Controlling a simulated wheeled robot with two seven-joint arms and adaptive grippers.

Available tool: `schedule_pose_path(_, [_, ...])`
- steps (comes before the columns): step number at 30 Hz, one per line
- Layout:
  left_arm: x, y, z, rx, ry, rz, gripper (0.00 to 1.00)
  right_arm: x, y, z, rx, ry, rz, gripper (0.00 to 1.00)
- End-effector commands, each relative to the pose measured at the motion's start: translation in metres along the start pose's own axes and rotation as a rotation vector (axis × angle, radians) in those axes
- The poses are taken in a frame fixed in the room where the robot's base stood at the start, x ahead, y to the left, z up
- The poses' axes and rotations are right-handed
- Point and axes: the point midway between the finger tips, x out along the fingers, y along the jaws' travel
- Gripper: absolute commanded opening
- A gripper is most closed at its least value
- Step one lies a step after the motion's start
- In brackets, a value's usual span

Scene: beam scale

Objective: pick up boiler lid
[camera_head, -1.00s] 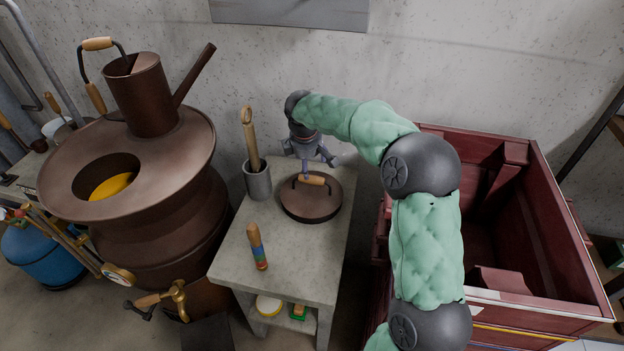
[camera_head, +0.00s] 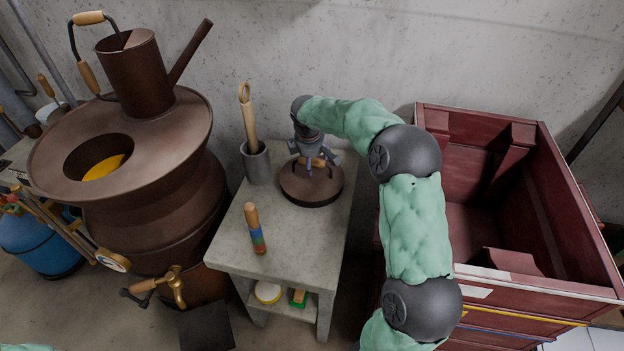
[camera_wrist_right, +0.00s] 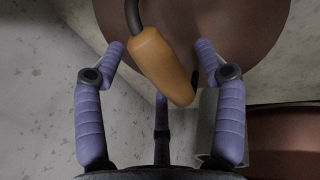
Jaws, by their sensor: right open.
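The boiler lid (camera_head: 313,192) is a round brown disc with a wooden handle (camera_head: 311,163). It lies flat on the small concrete table beside the boiler. My right gripper (camera_head: 315,168) is over the lid from above, its fingers around the handle. In the right wrist view, the open fingers (camera_wrist_right: 160,55) stand on either side of the tan handle (camera_wrist_right: 161,65), with gaps between, and the brown lid (camera_wrist_right: 225,25) lies below. The boiler (camera_head: 155,215) is a brown vessel at the left with a round opening showing yellow inside. My left gripper is not in view.
A grey cup (camera_head: 257,166) with wooden tools stands left of the lid. A red wooden cart (camera_head: 480,130) is at the right. A brown can (camera_head: 137,75) sits on the boiler.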

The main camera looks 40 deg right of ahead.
Motion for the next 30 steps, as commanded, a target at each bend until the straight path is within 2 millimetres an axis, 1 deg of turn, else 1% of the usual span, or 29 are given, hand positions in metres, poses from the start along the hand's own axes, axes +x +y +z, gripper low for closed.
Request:
schedule_pose_path(1, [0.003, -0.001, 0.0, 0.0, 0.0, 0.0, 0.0, 0.005, 0.001, 0.0, 0.001, 0.001, 0.002, 0.71])
schedule_pose_path(2, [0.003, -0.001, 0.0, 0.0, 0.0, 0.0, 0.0, 0.006, 0.001, 0.0, 0.001, 0.001, 0.002, 0.71])
schedule_pose_path(8, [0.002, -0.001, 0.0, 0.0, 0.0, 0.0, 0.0, 0.005, 0.002, 0.0, 0.001, 0.001, 0.003, 0.71])
schedule_pose_path(11, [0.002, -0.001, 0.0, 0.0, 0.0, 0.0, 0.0, 0.005, 0.001, 0.0, 0.001, 0.001, 0.003, 0.46])
schedule_pose_path(12, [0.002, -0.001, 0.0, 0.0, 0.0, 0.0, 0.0, 0.005, 0.001, 0.0, 0.001, 0.001, 0.003, 0.34])
schedule_pose_path(14, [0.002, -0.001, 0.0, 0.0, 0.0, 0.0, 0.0, 0.005, 0.001, 0.0, 0.001, 0.001, 0.003, 0.17])
schedule_pose_path(15, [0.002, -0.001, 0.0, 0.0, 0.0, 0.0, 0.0, 0.005, 0.001, 0.0, 0.001, 0.001, 0.002, 0.06])
schedule_pose_path(16, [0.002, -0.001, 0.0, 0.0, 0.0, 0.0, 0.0, 0.005, 0.001, 0.0, 0.001, 0.001, 0.002, 0.0])
schedule_pose_path(26, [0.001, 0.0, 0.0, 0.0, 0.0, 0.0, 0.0, 0.002, 0.003, 0.0, 0.001, 0.002, 0.005, 0.0])
schedule_pose_path(30, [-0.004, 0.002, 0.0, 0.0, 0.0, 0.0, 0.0, -0.011, 0.007, 0.0, 0.002, 0.003, 0.007, 0.0])
